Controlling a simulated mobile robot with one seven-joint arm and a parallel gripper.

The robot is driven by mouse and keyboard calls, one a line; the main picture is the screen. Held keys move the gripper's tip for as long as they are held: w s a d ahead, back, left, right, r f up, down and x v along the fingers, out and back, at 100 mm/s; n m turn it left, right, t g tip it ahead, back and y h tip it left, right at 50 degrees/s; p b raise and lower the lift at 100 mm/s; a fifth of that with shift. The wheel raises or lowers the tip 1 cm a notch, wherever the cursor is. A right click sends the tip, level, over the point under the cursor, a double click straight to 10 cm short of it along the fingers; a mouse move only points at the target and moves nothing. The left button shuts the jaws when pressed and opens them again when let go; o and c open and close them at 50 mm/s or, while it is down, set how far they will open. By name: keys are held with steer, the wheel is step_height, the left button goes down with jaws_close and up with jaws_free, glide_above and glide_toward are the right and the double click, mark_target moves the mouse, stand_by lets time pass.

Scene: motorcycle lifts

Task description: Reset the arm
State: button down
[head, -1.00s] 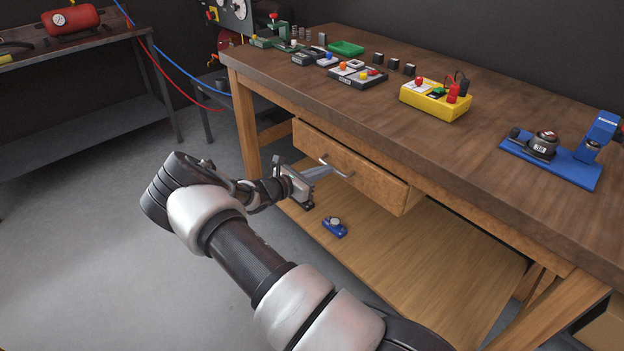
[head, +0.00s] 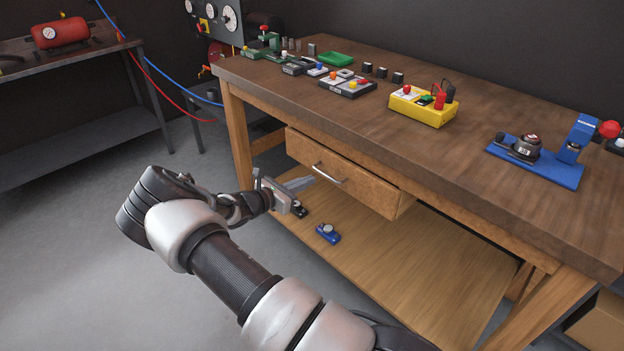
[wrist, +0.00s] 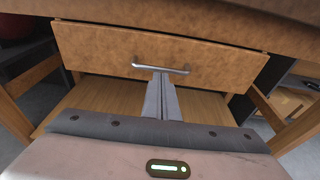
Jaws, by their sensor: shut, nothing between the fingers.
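My gripper (head: 300,184) is in front of the workbench, below the level of the top, with its fingers pointing toward the drawer. In the wrist view my gripper (wrist: 161,84) has its two fingers together with nothing between them. The wooden drawer (head: 345,172) juts out a little from under the bench top. Its metal handle (head: 328,174) lies just beyond my fingertips. In the wrist view the handle (wrist: 161,68) is right ahead of the fingertips; a small gap seems to lie between them.
The workbench (head: 420,165) carries a yellow box (head: 423,108), a blue fixture (head: 545,165) and several small devices. On its lower shelf (head: 400,245) lies a blue item (head: 328,233). A grey bench with a red tank (head: 61,32) stands at left. The floor at left is clear.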

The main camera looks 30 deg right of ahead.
steer(key=p+v, duration=0.1)
steer(key=v, duration=0.8)
steer(key=s+r+m+g+y, duration=0.5)
steer(key=s+r+m+y, duration=0.2)
steer(key=s+r+m, duration=0.55)
steer(key=s+a+r+m+t+y, duration=0.3)
steer(key=s+a+r+m+y, duration=0.15)
steer(key=s+r, duration=0.45)
steer(key=s+a+r+m+t+y, duration=0.35)
steer(key=s+a+r, duration=0.3)
steer(key=s, duration=0.45)
step_height(320, 180, up, 19)
steer(key=m+p, duration=0.1)
steer(key=p, duration=1.7)
steer(key=shift+s+g, duration=0.3)
steer(key=shift+g, duration=0.05)
steer(key=shift+d, duration=0.1)
